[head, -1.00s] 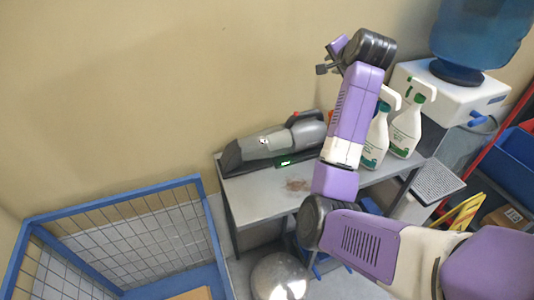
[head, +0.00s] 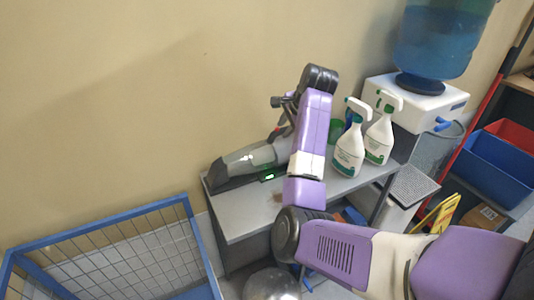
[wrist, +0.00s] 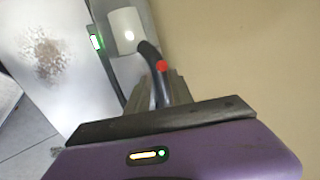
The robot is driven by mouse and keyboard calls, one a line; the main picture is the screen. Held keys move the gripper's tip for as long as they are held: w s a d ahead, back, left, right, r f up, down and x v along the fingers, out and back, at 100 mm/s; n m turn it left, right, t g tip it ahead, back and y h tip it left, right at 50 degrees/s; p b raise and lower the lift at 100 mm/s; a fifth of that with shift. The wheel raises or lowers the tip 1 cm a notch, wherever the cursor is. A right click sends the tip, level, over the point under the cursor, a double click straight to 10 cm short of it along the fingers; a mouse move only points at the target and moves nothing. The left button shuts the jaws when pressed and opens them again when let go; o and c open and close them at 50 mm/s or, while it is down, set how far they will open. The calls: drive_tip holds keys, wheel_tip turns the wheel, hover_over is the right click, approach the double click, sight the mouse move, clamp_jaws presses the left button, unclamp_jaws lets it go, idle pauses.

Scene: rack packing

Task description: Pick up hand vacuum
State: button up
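The hand vacuum (head: 245,160), grey with a dark nozzle pointing left, lies on the grey shelf table (head: 240,212) against the wall. My arm hides its rear part in the head view. In the wrist view its black handle (wrist: 150,58) with a red button lies between the fingers of my gripper (wrist: 156,88). The fingers look apart, one on each side of the handle; I cannot tell whether they touch it. In the head view my gripper (head: 283,122) is over the vacuum's handle end.
Two spray bottles (head: 349,152) (head: 379,138) stand on the table right of my arm. A water dispenser (head: 418,104) stands further right, beside blue and red bins (head: 490,165). A blue wire cage (head: 95,228) is at the lower left. Wall is close behind the table.

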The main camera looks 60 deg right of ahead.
drive_tip(key=shift+x, duration=1)
clamp_jaws()
idle(0.5)
drive_tip(key=shift+r, duration=0.2)
